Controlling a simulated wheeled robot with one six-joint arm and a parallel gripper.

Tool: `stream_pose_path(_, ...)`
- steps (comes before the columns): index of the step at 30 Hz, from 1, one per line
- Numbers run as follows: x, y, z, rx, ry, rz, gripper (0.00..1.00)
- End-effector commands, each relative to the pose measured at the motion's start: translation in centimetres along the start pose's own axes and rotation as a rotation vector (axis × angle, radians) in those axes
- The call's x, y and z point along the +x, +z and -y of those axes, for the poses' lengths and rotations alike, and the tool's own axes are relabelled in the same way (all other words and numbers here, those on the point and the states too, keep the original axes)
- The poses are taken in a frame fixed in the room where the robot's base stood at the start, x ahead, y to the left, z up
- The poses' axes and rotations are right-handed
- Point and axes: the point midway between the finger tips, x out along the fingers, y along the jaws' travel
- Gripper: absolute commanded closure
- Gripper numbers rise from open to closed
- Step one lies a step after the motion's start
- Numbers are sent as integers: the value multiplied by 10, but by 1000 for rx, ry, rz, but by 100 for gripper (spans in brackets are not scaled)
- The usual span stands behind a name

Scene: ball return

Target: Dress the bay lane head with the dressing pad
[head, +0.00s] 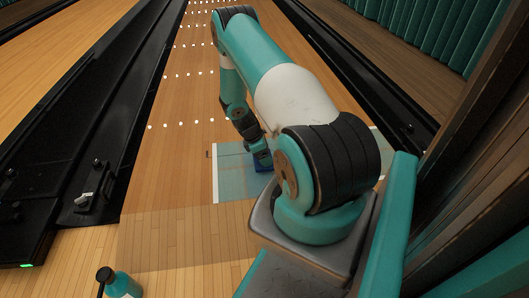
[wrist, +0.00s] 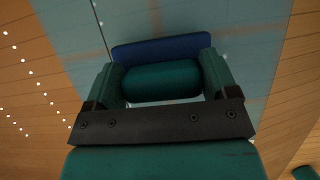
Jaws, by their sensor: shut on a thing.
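The dressing pad is a blue block (head: 262,167) with a dark teal rounded grip (wrist: 160,80); its blue base (wrist: 160,48) shows beyond the grip in the wrist view. My gripper (head: 259,152) is shut on the grip, one finger at each end. The bay lane head is marked by a pale blue-grey patch (head: 232,180) with a white left edge, across the wooden lane. The pad is over this patch, at or very near its surface; I cannot tell if it touches. My arm hides much of the patch's right side.
Dark gutters (head: 122,120) run along both sides of the lane. A small grey-white item (head: 84,200) lies by the left gutter. The lane beyond the patch is clear, with white dots.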

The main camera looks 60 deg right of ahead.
Motion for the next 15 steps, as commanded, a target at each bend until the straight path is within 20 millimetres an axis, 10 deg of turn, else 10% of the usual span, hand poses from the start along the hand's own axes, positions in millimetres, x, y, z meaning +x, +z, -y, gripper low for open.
stream_pose_path(15, -4, -10, 6, -2, 0, 0, 46)
